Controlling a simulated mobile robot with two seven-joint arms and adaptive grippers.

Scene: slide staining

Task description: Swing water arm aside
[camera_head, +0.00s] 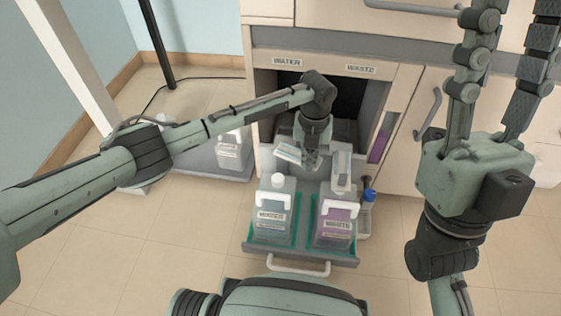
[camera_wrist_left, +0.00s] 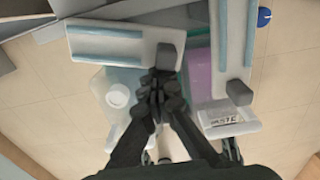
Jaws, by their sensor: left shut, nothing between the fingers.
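The water arm (camera_head: 288,153) is a pale bar lying crosswise in front of the opening under the WATER label. The capped water container (camera_head: 272,212) stands at the drawer's left. The purple waste container (camera_head: 334,222) stands at its right. My right gripper (camera_head: 513,18) is open and empty, fingers pointing up.
The waste arm (camera_head: 341,168) points forward over the waste side. The pulled-out drawer (camera_head: 300,254) has a front handle. A blue-capped bottle (camera_head: 368,200) stands to the right. Another container (camera_head: 230,152) sits to the left. The foreground floor is clear.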

